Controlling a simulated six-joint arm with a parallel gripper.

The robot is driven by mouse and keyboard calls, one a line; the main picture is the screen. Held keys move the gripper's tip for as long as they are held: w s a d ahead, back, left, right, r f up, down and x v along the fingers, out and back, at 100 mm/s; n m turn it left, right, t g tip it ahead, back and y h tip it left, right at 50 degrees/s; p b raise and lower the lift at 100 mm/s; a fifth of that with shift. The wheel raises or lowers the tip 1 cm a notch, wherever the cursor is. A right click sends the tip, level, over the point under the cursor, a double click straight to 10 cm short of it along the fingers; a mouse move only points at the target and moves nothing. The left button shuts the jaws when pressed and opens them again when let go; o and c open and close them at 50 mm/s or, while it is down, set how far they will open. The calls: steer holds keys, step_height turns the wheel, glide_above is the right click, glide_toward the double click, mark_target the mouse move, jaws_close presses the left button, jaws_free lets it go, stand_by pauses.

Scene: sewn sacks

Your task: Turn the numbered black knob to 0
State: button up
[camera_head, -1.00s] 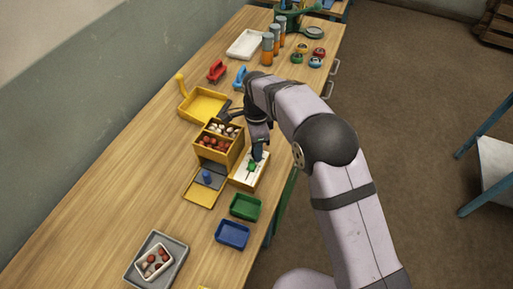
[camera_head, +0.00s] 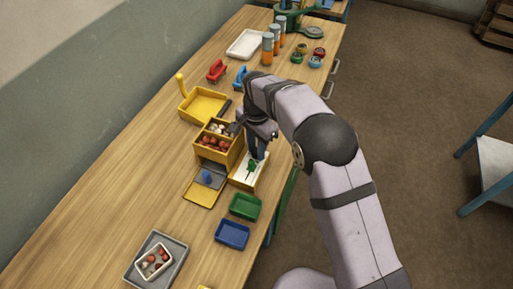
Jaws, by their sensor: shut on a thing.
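A white panel in a yellow frame (camera_head: 239,181) lies at the front edge of the workbench, right of the yellow box. A green part (camera_head: 251,165) stands on the panel. My gripper (camera_head: 257,155) points down at the panel's far end, just behind the green part. It is shut on what seems to be the black knob, at the panel. The fingers and wrist hide the knob, so I cannot read its numbers or its setting.
A yellow box (camera_head: 205,156) with red and white balls stands left of my gripper. A green tray (camera_head: 245,207) and a blue tray (camera_head: 232,235) lie nearer. Orange cylinders (camera_head: 267,57) stand farther back.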

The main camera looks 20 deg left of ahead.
steer(key=n, duration=1.4)
steer(key=shift+n, duration=0.3)
steer(key=n, duration=0.3)
steer(key=shift+n, duration=0.3)
steer(key=n, duration=0.3)
steer(key=shift+n, duration=0.4)
steer(key=n, duration=0.3)
steer(key=shift+r+n, duration=0.1)
steer(key=shift+n, duration=2.1)
